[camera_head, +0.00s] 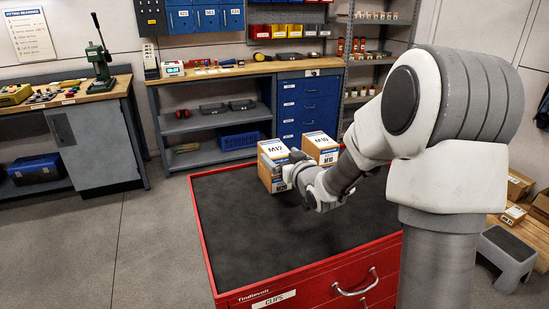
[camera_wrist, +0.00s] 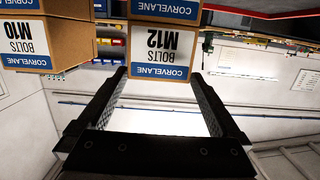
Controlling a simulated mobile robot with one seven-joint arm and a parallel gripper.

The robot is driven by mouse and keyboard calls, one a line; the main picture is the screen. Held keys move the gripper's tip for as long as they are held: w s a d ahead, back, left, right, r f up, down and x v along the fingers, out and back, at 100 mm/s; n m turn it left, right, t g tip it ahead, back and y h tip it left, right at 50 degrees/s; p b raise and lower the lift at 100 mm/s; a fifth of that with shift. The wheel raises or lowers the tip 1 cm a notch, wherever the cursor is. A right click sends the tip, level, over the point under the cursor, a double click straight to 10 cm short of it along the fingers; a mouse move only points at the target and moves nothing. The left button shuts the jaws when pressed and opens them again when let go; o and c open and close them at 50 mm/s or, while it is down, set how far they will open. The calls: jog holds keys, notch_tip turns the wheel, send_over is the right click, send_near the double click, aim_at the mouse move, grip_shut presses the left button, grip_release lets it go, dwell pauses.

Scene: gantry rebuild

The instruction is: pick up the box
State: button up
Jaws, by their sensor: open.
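The box marked M12 (camera_head: 272,149) is on the left in the head view; the box marked M10 (camera_head: 321,140) is on the right. My gripper (camera_head: 289,168) is at the M12 box, partly covering its front. The upside-down wrist view shows my open gripper (camera_wrist: 160,74) with its fingertips near the sides of the M12 box (camera_wrist: 160,45). I cannot tell whether they touch it. The M10 box (camera_wrist: 45,45) is left of the fingers there.
The cabinet's near and left top is clear. A workbench (camera_head: 240,72) with blue drawers (camera_head: 308,105) stands behind it, and another bench (camera_head: 95,92) is at left. A grey step stool (camera_head: 507,258) is at right. Open floor (camera_head: 110,225) lies left.

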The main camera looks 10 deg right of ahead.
aim_at(275, 152)
jog(key=shift+f+x, duration=0.25)
jog(key=shift+x, duration=1.2)
jog(key=shift+f+x, duration=0.2)
jog(key=shift+x, duration=1.25)
jog(key=shift+d, duration=0.1)
jog(key=shift+r, duration=0.1)
grip_shut()
